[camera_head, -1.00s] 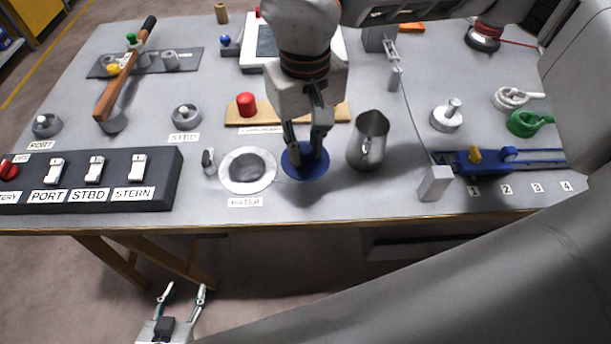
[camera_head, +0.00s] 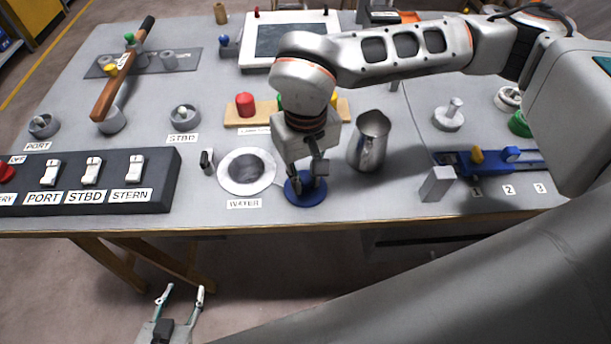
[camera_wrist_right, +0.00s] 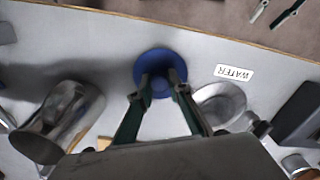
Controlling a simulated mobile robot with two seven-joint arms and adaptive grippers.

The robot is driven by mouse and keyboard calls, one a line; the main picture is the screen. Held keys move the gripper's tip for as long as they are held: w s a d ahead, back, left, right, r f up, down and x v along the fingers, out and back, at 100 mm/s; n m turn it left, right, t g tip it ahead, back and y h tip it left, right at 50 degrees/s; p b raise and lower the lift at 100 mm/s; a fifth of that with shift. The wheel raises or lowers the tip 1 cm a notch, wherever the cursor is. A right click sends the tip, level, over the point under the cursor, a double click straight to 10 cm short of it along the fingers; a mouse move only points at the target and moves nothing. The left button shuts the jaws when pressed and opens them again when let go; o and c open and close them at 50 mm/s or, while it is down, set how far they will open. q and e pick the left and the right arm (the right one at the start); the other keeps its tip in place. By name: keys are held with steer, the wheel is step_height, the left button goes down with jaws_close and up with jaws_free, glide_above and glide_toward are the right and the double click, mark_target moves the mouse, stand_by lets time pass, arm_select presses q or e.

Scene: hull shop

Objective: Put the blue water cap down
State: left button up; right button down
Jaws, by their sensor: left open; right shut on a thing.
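The blue water cap (camera_head: 304,193) is a round disc with a raised middle grip, at the front of the table right of the round white water plate (camera_head: 246,172). My right gripper (camera_head: 308,180) is shut on the cap's grip from above. In the right wrist view the blue cap (camera_wrist_right: 160,72) sits between the fingertips (camera_wrist_right: 160,82). The cap is at or very close to the table top; I cannot tell if it touches. My left gripper (camera_head: 182,292) is open and empty, low in front of the table's front edge.
A metal pitcher (camera_head: 370,142) stands close right of the cap. A WATER label (camera_head: 244,204) lies in front of the plate. A switch box (camera_head: 90,180) is at the left. A blue slide rail (camera_head: 490,162) and a grey block (camera_head: 437,184) are at the right. The table's front edge is near.

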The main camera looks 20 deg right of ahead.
mark_target(305, 179)
steer(key=shift+f, duration=0.15)
steer(key=c, duration=1.9)
jaws_free()
steer(key=shift+r, duration=0.3)
step_height(305, 179, up, 12)
steer(key=shift+f+p, duration=0.15)
steer(key=shift+p, duration=0.35)
